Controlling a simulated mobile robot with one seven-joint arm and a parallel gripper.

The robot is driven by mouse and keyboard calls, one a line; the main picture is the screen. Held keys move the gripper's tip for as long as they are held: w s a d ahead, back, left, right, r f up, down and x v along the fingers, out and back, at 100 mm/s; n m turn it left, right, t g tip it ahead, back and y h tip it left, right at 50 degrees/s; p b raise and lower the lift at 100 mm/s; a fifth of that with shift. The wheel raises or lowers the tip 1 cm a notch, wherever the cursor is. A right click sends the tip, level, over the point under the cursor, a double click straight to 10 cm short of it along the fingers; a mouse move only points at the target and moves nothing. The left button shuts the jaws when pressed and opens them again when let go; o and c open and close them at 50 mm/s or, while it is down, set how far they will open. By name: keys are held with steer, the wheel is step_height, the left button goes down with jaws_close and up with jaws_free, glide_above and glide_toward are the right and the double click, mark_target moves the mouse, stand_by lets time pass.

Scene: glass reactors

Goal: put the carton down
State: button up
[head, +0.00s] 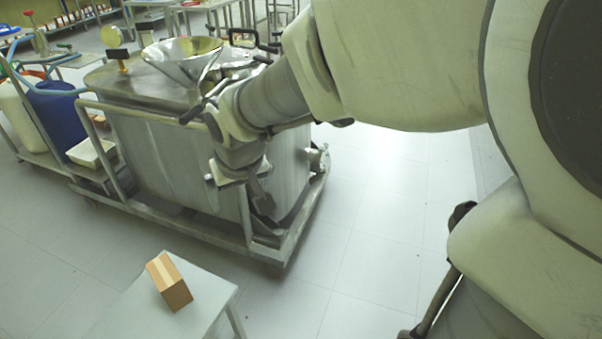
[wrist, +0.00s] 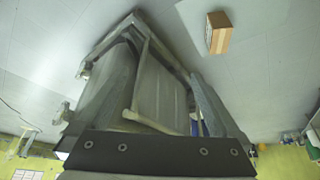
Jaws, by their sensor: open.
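The carton (head: 169,281) is a small brown box with a paler tape strip. It sits on a pale grey table (head: 208,287) at the bottom of the head view, turned at an angle to the table's edges. It also shows near the top of the wrist view. My gripper (head: 240,196) is in front of the steel tank, above and to the right of the carton and well apart from it. The jaws are open, with nothing between them. The table's near part is cut off by the head view's bottom edge.
A large steel tank (head: 165,150) with a funnel (head: 183,60) stands on a railed trolley behind my gripper. A blue drum (head: 58,108) and a white tray (head: 91,152) are at the left. Tiled floor (head: 375,235) is clear to the right of the table.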

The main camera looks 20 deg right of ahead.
steer(key=s+d+r, duration=0.3)
steer(key=s+d, duration=0.1)
steer(key=s, duration=0.3)
steer(key=s+d+r+m, duration=0.1)
steer(key=s+d+r, duration=0.2)
steer(key=s, duration=0.5)
steer(key=shift+s+d+r+t+h, duration=0.3)
steer(key=shift+d+r+t, duration=0.1)
steer(key=shift+d, duration=0.25)
step_height(320, 180, up, 20)
steer(key=p, duration=2)
steer(key=shift+r, duration=0.2)
